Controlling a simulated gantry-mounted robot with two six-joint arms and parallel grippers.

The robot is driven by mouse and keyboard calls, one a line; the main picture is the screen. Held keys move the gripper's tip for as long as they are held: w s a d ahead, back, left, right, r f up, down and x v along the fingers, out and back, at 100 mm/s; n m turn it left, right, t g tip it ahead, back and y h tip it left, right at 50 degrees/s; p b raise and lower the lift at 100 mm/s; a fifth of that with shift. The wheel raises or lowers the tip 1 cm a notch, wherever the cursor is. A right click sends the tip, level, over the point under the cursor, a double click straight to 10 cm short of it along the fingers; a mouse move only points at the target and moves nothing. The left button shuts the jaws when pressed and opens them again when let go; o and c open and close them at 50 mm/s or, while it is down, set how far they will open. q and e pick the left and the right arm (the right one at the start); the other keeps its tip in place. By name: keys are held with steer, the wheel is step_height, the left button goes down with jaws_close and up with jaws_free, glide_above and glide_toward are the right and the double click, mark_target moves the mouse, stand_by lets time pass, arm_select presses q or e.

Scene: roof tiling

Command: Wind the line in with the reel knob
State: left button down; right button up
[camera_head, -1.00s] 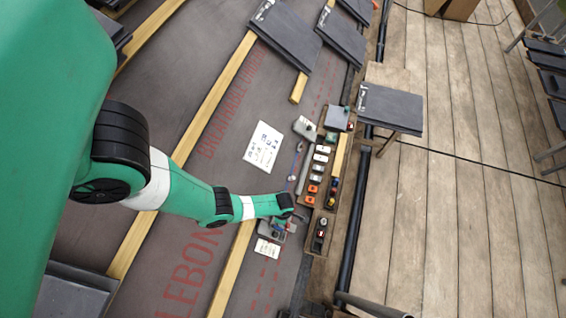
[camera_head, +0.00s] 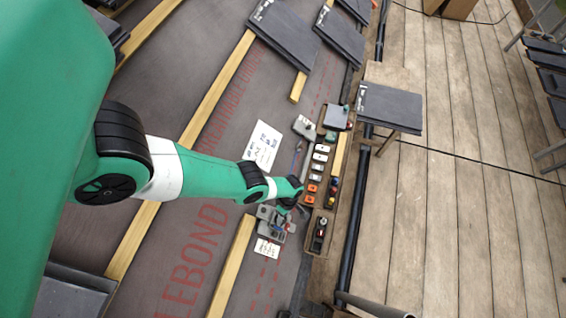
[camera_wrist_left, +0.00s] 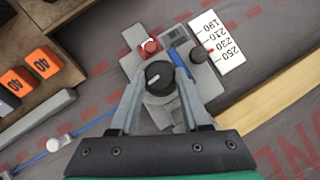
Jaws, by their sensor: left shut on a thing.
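The reel knob (camera_wrist_left: 160,75), round with a black centre and a white mark, sits on a grey device (camera_wrist_left: 135,65) in the left wrist view. My left gripper (camera_wrist_left: 161,88) is shut on this knob, a finger on each side. In the head view my left gripper (camera_head: 285,207) is over the device (camera_head: 265,218). My right gripper is out of view.
A white number card (camera_wrist_left: 218,45) lies beside the device. A wooden tray (camera_wrist_left: 65,30) with orange blocks (camera_wrist_left: 40,62) marked 40 is close on the left. A printed sheet (camera_head: 264,140) and a wooden batten (camera_head: 232,265) lie on the roof nearby.

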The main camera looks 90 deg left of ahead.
arm_select(q)
steer(key=shift+w+a+f+m+g+h+b, duration=0.1)
steer(key=shift+f+m+g+h+b, duration=0.2)
steer(key=shift+m+b, duration=0.5)
steer(key=shift+r+b, duration=0.2)
steer(key=shift+b, duration=0.1)
steer(key=shift+m, duration=0.3)
steer(key=shift+c, duration=1.9)
jaws_free()
steer(key=shift+r, duration=0.1)
